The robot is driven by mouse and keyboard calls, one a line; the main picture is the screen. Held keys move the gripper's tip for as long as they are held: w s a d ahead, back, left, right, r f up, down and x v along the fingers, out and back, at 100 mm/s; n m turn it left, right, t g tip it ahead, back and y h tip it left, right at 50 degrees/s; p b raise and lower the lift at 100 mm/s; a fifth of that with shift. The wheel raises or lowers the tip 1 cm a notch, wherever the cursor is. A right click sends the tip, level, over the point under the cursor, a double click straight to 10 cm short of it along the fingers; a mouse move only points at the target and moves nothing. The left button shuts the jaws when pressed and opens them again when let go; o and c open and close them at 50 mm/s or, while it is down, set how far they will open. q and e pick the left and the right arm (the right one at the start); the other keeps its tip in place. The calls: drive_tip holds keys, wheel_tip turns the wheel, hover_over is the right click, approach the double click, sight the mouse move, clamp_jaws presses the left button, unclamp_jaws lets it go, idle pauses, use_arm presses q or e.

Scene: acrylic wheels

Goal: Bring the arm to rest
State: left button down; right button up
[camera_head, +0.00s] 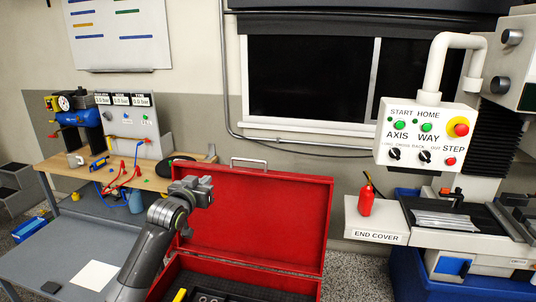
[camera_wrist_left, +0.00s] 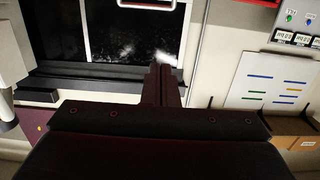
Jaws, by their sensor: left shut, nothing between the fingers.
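My left arm rises from the bottom of the head view, and its left gripper (camera_head: 199,187) is held up in front of the open lid of the red toolbox (camera_head: 262,215). In the left wrist view the two dark fingers (camera_wrist_left: 161,82) are together with nothing between them. The gripper looks clear of the lid, but the gap is hard to judge. My right arm and gripper are not in view.
A workbench (camera_head: 150,180) with gauges, a blue tank (camera_head: 85,117) and hoses stands at the left. A grey table (camera_head: 60,255) holds a white sheet (camera_head: 94,274).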

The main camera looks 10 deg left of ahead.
use_arm(q)
drive_tip(key=s+d+f+g+y, duration=0.1)
drive_tip(key=s+f+g, duration=0.6)
drive_tip(key=s+f, duration=1.55)
drive_tip(key=s+f+n+g+y, duration=0.1)
drive_tip(key=s+f+g, duration=0.15)
drive_tip(key=s, duration=1.15)
drive_tip(key=s+f+g, duration=0.1)
drive_tip(key=s+g, duration=0.3)
drive_tip(key=s, duration=0.9)
wheel_tip(320, 180, down, 27)
drive_tip(key=s+b, duration=0.1)
drive_tip(key=s+f+g+b, duration=0.1)
drive_tip(key=s+f+g, duration=0.1)
drive_tip(key=s+f, duration=1.2)
drive_tip(key=shift+s+d+f, duration=0.25)
drive_tip(key=shift+s+f, duration=0.15)
drive_tip(key=shift+f, duration=0.5)
